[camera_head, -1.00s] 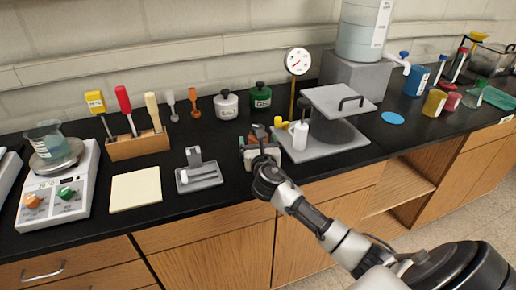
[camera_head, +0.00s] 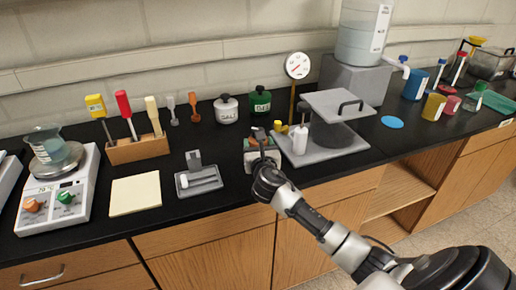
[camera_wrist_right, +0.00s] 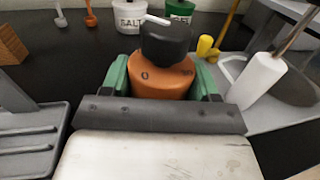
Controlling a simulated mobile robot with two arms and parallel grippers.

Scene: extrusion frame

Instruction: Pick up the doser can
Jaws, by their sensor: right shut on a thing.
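The doser can appears to be the orange can with a black top and a small white piece on it, held in the right wrist view (camera_wrist_right: 160,75). It also shows in the head view (camera_head: 257,142), mostly hidden behind my right gripper. My right gripper (camera_head: 260,150) is shut on it, with a green finger on each side of its orange body in the wrist view (camera_wrist_right: 161,85). The can looks upright. Its base is hidden, so I cannot tell whether it touches the counter. My left gripper is out of view.
A grey tray (camera_head: 198,184) lies to the left. Salt (camera_head: 227,108) and green (camera_head: 260,100) jars stand behind. The black counter between has some free room.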

